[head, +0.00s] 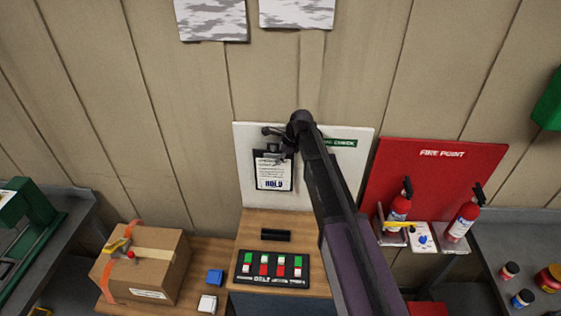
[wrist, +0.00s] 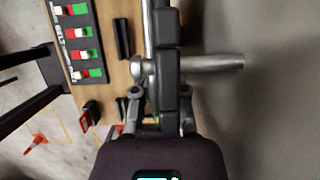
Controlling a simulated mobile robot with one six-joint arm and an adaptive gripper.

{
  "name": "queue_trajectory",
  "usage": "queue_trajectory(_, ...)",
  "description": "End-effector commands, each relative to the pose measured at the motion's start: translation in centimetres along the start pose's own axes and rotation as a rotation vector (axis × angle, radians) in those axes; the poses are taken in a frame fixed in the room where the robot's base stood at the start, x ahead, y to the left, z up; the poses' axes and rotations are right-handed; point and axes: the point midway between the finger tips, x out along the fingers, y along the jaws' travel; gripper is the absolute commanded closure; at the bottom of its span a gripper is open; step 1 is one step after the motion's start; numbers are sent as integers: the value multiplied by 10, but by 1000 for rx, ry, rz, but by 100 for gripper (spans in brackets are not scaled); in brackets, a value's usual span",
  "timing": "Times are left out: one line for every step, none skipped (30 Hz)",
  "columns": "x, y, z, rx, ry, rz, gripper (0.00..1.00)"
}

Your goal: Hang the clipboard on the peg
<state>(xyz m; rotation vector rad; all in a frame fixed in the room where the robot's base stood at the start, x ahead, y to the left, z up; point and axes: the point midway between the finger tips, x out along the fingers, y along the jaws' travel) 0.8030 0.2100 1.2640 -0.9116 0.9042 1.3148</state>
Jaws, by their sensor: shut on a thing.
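The clipboard (head: 273,174) hangs upright, with a white sheet facing out, in front of the white wall board in the head view. My gripper (head: 280,155) is shut on its top edge. In the wrist view the clipboard (wrist: 168,60) shows edge-on as a dark bar at the fingertips of my gripper (wrist: 160,112). A silver rod, seemingly the peg (wrist: 215,63), lies across the bar's right side. A rounded silver piece shows on the left side. I cannot tell whether the peg passes through the clipboard or lies behind it. My arm hides part of the board.
The white board (head: 252,135) stands behind a wooden bench with a switch panel (head: 271,267). A cardboard box (head: 142,262) stands at the left. A red fire-point board (head: 435,160) with two extinguishers is at the right. My arm crosses between them.

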Motion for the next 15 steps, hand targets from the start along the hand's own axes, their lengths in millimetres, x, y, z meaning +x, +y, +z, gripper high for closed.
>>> queue_trajectory(3, -2, -1, 0, 0, 0, 100)
queue_trajectory(3, -4, -1, 0, 0, 0, 100)
queue_trajectory(4, -5, -1, 0, 0, 0, 100)
queue_trajectory(4, -5, -2, 0, 0, 0, 100)
queue_trajectory(5, -6, -2, 0, 0, 0, 100)
queue_trajectory(6, -7, -2, 0, 0, 0, 100)
queue_trajectory(6, -8, -2, 0, 0, 0, 100)
queue_trajectory(6, -8, -2, 0, 0, 0, 100)
queue_trajectory(7, -9, -2, -1, 0, 0, 100)
queue_trajectory(8, -9, -3, -1, 0, 0, 100)
queue_trajectory(8, -9, -3, -1, 0, 0, 100)
queue_trajectory(8, -10, -3, -1, 0, 0, 100)
queue_trajectory(8, -10, -3, -1, 0, 0, 100)
queue_trajectory(8, -10, -3, -1, 0, 0, 100)
queue_trajectory(8, -10, -3, -1, 0, 0, 100)
